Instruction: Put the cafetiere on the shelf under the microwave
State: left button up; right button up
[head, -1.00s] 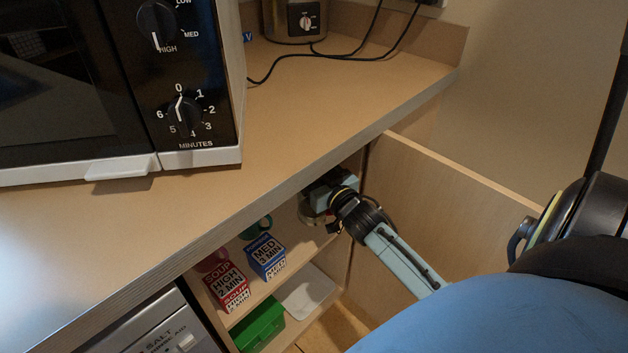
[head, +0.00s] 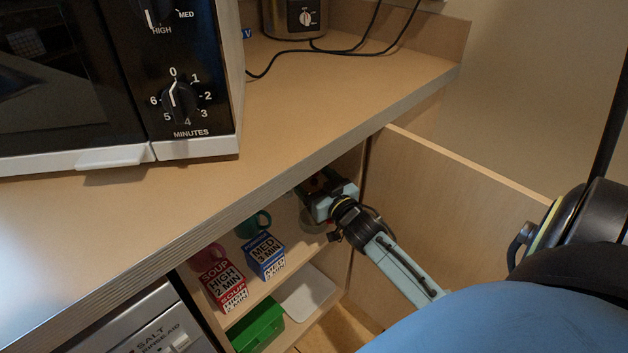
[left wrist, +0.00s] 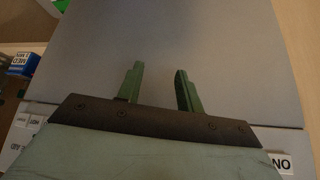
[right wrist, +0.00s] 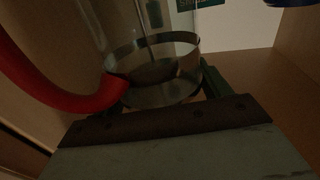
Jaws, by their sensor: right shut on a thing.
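The cafetiere (right wrist: 160,75) is a clear glass jug with a dark metal band and a red handle (right wrist: 60,90), seen close up in the right wrist view. My right gripper (right wrist: 168,88) is shut on it low down. In the head view my right gripper (head: 318,192) is under the counter, inside the open cupboard at the right end of the shelf (head: 277,287); it hides most of the cafetiere. Whether the base touches the shelf I cannot tell. The microwave (head: 187,60) stands on the counter above. My left gripper (left wrist: 157,88) is open and empty before a grey panel.
On the shelf stand a red soup box (head: 222,281), a blue box (head: 265,254), a green mug (head: 254,225) and a red mug (head: 208,255). Below are a green box (head: 258,325) and a white item (head: 305,292). The counter edge (head: 250,178) overhangs the shelf.

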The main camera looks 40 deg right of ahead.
jog(key=o, duration=1.5)
jog(key=shift+f, duration=0.1)
jog(key=shift+c, duration=0.2)
pick_arm(q)
jog(key=shift+w, duration=0.15)
